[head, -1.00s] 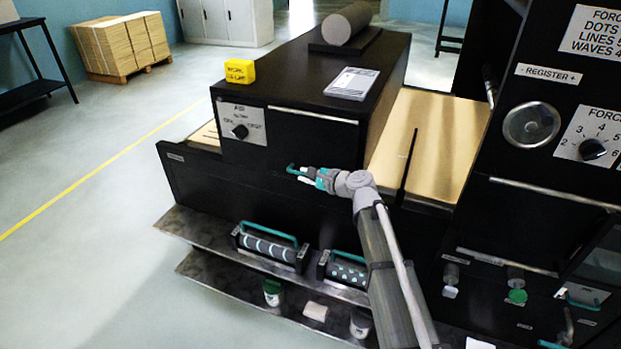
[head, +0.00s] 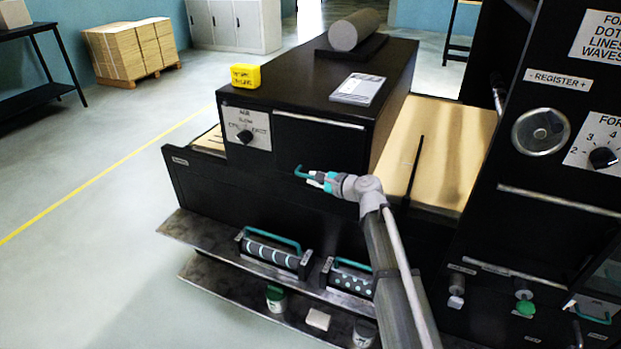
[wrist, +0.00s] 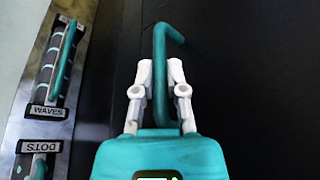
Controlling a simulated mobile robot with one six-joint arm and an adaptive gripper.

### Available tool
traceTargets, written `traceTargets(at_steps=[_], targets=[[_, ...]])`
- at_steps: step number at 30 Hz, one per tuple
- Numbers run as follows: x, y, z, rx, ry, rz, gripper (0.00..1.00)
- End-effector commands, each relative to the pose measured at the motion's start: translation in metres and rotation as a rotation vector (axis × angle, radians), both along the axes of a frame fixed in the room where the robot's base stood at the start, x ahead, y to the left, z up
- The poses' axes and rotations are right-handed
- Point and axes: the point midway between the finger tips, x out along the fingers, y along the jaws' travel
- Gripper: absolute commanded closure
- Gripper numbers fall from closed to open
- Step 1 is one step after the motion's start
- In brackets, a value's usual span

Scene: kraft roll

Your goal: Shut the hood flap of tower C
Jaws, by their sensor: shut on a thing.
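The black hood flap (head: 310,146) is on the front of a black tower, under a silver bar. It looks nearly upright; I cannot tell whether it is flush. My gripper (head: 322,178) is at its lower edge, shut on the teal hooked handle (head: 302,172). In the wrist view, the white fingers of my gripper (wrist: 160,85) close around the handle's stem (wrist: 160,62), and its bent end sticks out beyond them. No tower letter C is readable here.
A yellow block (head: 245,76), a white booklet (head: 357,89) and a grey roll (head: 354,30) are on top. Below, a metal shelf (head: 190,229) carries rollers with teal handles (head: 268,250). A second black tower stands at right.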

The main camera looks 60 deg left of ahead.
Motion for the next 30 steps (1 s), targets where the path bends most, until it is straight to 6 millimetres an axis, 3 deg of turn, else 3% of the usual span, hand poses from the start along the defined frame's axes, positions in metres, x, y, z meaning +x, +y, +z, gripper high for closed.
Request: traceTargets(at_steps=[2, 3, 8, 30], targets=[[0.0000, 0.0023, 0.0001, 0.001, 0.000, -0.001, 1.00], [-0.0005, 0.0027, 0.0001, 0.001, 0.000, -0.001, 0.78], [-0.0020, 0.0031, 0.0003, 0.001, 0.001, 0.002, 0.49], [-0.0020, 0.0007, 0.0012, -0.001, -0.003, 0.005, 0.49]])
